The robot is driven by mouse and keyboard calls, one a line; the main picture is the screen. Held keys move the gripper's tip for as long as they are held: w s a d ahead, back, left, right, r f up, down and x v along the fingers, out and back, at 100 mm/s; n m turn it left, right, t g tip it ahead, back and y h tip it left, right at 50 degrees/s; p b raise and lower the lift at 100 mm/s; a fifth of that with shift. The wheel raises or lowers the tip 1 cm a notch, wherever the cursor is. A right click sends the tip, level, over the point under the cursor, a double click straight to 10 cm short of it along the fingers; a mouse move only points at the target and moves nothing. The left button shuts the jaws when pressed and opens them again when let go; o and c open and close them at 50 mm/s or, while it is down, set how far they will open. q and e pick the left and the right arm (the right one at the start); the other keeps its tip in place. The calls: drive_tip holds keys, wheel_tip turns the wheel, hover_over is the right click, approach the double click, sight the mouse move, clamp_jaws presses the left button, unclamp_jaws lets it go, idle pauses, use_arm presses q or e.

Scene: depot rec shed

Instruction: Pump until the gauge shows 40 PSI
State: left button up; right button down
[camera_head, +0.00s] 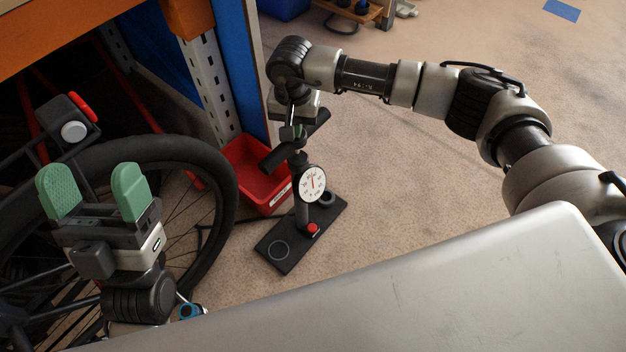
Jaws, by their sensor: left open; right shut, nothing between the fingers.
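The floor pump has a black base plate (290,243), an upright barrel and a black T-handle (275,157) slanting across its top. Its round white gauge (312,183) faces me with a red needle pointing roughly upward; the numbers are too small to read. My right gripper (294,133) points down at the middle of the handle, shut with nothing between its fingers; I cannot tell whether it touches the handle. My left gripper (96,192), with green finger pads, is open and empty in front of the bicycle wheel (216,170), apart from the pump.
A red bin (258,177) stands behind the pump, beside a blue panel (177,60) and a perforated grey rack post (207,88). An orange beam (80,38) crosses the upper left. Carpet to the pump's right is clear. My own grey body covers the lower right.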

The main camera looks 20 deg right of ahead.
wheel_tip(320, 180, up, 4)
drive_tip(key=shift+r+p, duration=0.1)
drive_tip(key=shift+p, duration=1.1)
use_arm(q)
drive_tip(key=w+f+g+y+p, duration=0.2)
drive_tip(key=w+f+g+y, duration=0.2)
drive_tip(key=f+g, duration=0.7)
drive_tip(key=shift+w+a+f+g+y, duration=0.35)
drive_tip(key=shift+w+g, duration=0.45)
drive_tip(key=shift+w, duration=0.45)
use_arm(e)
wheel_tip(320, 180, up, 4)
use_arm(q)
drive_tip(key=shift+d, duration=0.1)
drive_tip(key=shift+w+d+r+t, duration=0.1)
drive_tip(key=shift+d+r+t, duration=0.05)
drive_tip(key=shift+r+t, duration=0.5)
